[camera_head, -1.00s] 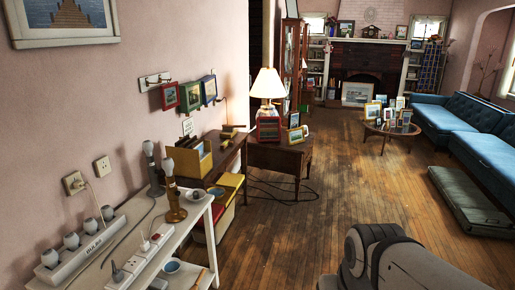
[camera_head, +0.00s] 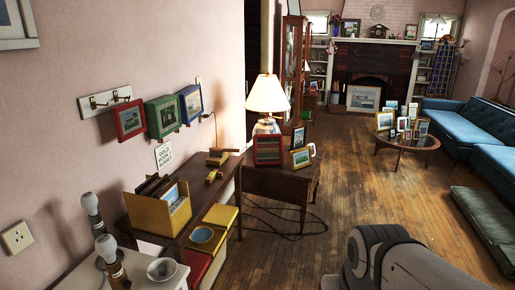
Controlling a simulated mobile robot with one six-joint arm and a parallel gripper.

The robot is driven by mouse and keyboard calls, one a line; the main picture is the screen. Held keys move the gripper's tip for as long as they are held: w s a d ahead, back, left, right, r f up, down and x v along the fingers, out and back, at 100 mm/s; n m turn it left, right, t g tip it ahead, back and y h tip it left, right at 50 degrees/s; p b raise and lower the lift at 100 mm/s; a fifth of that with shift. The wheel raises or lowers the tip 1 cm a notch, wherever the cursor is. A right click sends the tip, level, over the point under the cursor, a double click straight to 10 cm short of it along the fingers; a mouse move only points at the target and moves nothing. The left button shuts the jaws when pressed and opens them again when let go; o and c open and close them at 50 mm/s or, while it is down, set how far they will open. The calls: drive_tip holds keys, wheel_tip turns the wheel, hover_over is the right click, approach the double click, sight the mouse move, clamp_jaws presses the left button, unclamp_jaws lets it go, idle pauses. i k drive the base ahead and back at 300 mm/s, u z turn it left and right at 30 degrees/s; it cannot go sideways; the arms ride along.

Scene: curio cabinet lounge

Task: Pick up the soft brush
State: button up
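I cannot make out the soft brush for sure in this view. Small yellow-brown items (camera_head: 217,157) lie on the dark wooden table (camera_head: 228,170) by the left wall, too small to tell what they are. A grey rounded link of my arm shows at the bottom right; my gripper is not in view.
A yellow box of cards (camera_head: 158,212) stands at the table's near end. A white shelf (camera_head: 168,283) with bulb lamps is at the lower left. A lamp (camera_head: 267,95) and frames stand on a desk behind. Cables lie on the floor; the wooden floor (camera_head: 340,190) is mostly clear.

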sight(214, 151)
drive_tip(key=u, duration=0.15)
drive_tip(key=i, duration=1.65)
drive_tip(key=u, duration=0.35)
drive_tip(key=i, duration=1.55)
drive_tip(key=u, duration=0.15)
